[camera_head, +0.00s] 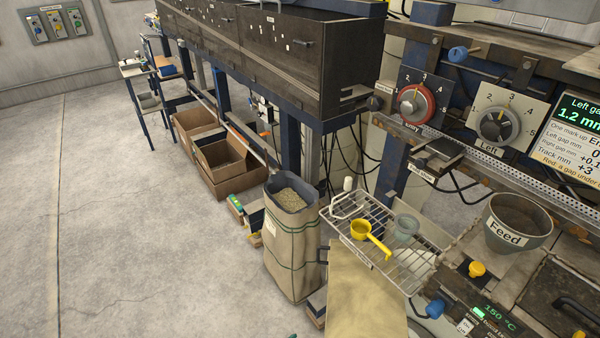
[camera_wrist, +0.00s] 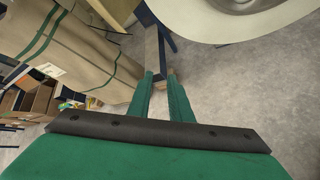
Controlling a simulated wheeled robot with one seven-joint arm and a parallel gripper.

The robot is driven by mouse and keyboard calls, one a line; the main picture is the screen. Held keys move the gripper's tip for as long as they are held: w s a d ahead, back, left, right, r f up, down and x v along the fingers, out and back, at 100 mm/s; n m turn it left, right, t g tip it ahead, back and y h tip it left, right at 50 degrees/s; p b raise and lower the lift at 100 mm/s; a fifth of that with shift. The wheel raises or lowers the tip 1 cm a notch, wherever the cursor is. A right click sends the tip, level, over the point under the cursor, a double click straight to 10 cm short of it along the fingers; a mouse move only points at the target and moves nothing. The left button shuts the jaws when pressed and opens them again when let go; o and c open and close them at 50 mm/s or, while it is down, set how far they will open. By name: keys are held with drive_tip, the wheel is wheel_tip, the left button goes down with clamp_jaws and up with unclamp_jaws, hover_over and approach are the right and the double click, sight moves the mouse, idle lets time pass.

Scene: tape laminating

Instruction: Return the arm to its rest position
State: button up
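The rest of my arm is not clearly visible there.
In the head view the open sack (camera_head: 292,240) stands beside a wire rack (camera_head: 425,262) holding a yellow scoop (camera_head: 370,237) and a grey cup (camera_head: 405,226). A Feed hopper (camera_head: 517,222) and dial panels are at right. Cardboard boxes (camera_head: 222,158) line the machine. Floor at left is clear.

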drive_tip(key=s+a+f+m+y, duration=0.15)
drive_tip(key=s+m+y, duration=0.25)
drive_tip(key=s, duration=0.8)
drive_tip(key=s+r+m+t+y, duration=0.1)
drive_tip(key=s+r+m+y, duration=0.1)
drive_tip(key=s+r+m, duration=0.55)
drive_tip(key=s+d+r+m+t, duration=0.1)
drive_tip(key=s+r+m+t, duration=0.1)
drive_tip(key=r, duration=0.7)
drive_tip(key=s+d+r+m+t, duration=0.1)
drive_tip(key=s+d+r+m, duration=0.1)
drive_tip(key=s+r, duration=0.3)
drive_tip(key=s+d+r+m+t, duration=0.1)
drive_tip(key=s+r+m, duration=0.3)
drive_tip(key=r, duration=0.8)
drive_tip(key=shift+d+r+m+t+y, duration=0.15)
drive_tip(key=shift+r+m+t+y, duration=0.2)
drive_tip(key=shift+t, duration=0.45)
